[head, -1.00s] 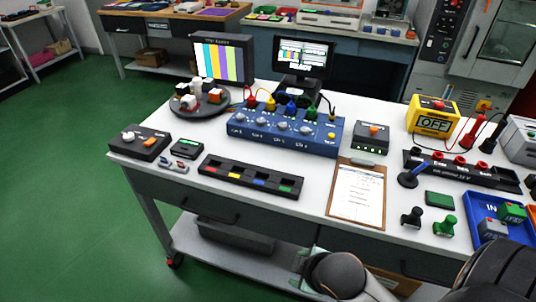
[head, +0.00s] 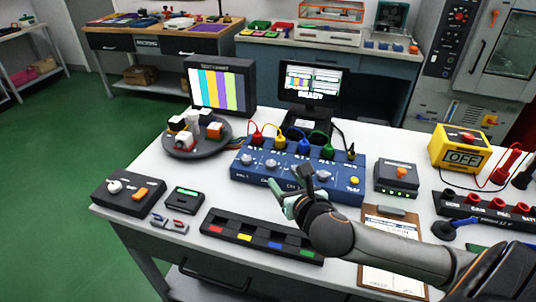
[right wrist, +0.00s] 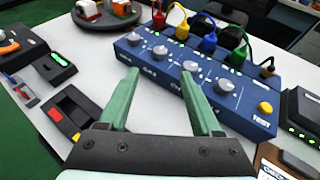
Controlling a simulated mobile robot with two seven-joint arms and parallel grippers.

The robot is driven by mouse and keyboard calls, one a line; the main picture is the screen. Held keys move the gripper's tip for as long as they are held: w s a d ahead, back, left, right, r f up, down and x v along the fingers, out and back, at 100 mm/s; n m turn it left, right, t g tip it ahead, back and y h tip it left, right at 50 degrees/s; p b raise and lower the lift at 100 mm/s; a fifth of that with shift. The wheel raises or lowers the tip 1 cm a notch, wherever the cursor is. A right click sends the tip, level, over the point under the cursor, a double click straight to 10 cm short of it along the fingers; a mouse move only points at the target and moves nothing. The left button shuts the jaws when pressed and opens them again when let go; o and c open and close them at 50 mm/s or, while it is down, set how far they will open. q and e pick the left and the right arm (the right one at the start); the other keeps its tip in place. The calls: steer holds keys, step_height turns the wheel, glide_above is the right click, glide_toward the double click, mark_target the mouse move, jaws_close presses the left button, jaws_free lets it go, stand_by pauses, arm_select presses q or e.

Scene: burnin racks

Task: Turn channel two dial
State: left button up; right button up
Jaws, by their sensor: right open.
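The blue channel box (head: 347,186) stands on the white bench and has a row of grey dials, with coloured plugs behind them. The channel two dial (head: 271,164), second from the left, also shows in the right wrist view (right wrist: 160,50). My right gripper (head: 290,184) is open and empty in front of the box. In the right wrist view its green fingers (right wrist: 159,76) are spread, with the channel two dial beyond the gap between them. They hide part of the box's front labels. My left gripper is not in view.
A black tray with coloured marks (head: 262,240) lies in front of the box, and a clipboard (head: 392,280) lies under my right arm. A round turntable (head: 184,149) and two monitors (head: 222,88) stand behind. A grey box with an orange button (head: 396,178) is at the right.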

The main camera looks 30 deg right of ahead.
mark_target(271, 163)
steer(key=x, duration=0.6)
steer(key=shift+f+b, duration=0.1)
steer(key=shift+b, duration=0.3)
steer(key=x, duration=0.5)
steer(key=shift+w+b, duration=0.1)
steer(key=shift+b, duration=0.25)
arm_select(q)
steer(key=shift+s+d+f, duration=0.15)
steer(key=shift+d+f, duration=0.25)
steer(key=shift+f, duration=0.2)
arm_select(e)
steer(key=shift+w+d+f, duration=0.1)
steer(key=shift+w+d, duration=0.05)
steer(key=shift+w, duration=0.35)
steer(key=shift+c, duration=0.4)
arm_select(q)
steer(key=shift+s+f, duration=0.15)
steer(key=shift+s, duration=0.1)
arm_select(e)
jaws_close()
